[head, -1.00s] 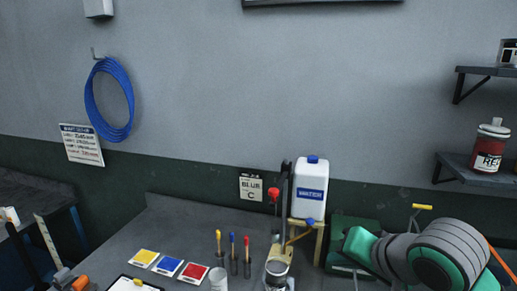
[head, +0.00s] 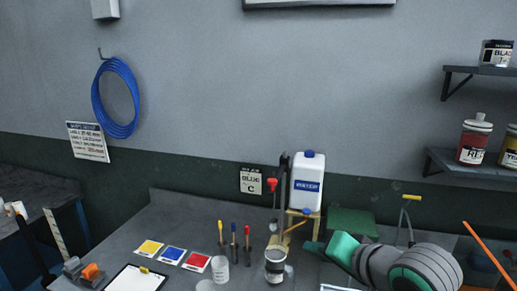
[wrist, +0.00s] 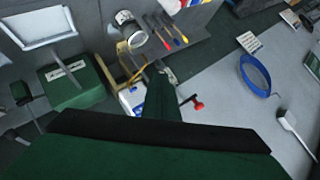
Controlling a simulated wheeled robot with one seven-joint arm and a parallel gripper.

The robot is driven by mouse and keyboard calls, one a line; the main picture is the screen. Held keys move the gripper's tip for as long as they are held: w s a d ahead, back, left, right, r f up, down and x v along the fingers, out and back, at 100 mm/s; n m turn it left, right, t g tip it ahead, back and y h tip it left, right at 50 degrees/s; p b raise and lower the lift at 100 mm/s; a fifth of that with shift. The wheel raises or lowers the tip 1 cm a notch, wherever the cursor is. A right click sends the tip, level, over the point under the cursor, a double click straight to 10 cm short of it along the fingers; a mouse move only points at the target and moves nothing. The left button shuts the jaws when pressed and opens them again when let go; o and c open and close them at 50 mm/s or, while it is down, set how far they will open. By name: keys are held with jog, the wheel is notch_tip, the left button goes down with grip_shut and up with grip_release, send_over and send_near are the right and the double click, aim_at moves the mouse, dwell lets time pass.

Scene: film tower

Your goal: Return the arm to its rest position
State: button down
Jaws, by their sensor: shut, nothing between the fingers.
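My arm (head: 405,267), grey and green, reaches in from the lower right of the head view. My gripper (head: 312,247) is at its left end, in front of the green box and just right of the pump stand's foot, as seen in the picture. It also shows in the wrist view (wrist: 163,82) as a dark green wedge pointing away from the camera. The gripper is shut and empty. It appears clear of the bench; exact gaps to the things behind it cannot be told.
On the bench are a white water jug (head: 308,180), a metal can (head: 275,265), several brushes or tools (head: 234,240), colour cards (head: 173,255) and a clipboard (head: 137,279). A green box (head: 352,222) stands behind my arm. Shelves (head: 470,165) with paint cans are at right.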

jog(key=w+a+f+m+t+y, duration=0.2)
jog(key=w+a+f+m+t, duration=0.15)
jog(key=a+f+t, duration=0.4)
jog(key=s+a+f+h, duration=0.1)
jog(key=s+f+h, duration=0.1)
jog(key=f, duration=0.3)
jog(key=s+a+f+m+h, duration=0.1)
jog(key=s+a+f+h, duration=0.1)
jog(key=s+f, duration=0.2)
jog(key=s+a+f+m+h, duration=0.1)
jog(key=s+a+f+h, duration=0.1)
jog(key=f, duration=0.6)
jog(key=shift+s+m+h, duration=0.25)
jog(key=shift+s+h, duration=0.15)
jog(key=shift+s, duration=0.5)
jog(key=s+f+n+g, duration=0.1)
jog(key=s+f+n, duration=0.2)
jog(key=s, duration=0.7)
jog(key=s+f+n, duration=0.2)
jog(key=s+n, duration=0.2)
jog(key=s, duration=0.6)
jog(key=s+f+n+g, duration=0.1)
jog(key=s+f+n, duration=0.2)
jog(key=s, duration=0.8)
jog(key=shift+a+f+n+g+h, duration=0.15)
jog(key=shift+f+n+g+h, duration=0.15)
jog(key=shift+g, duration=0.05)
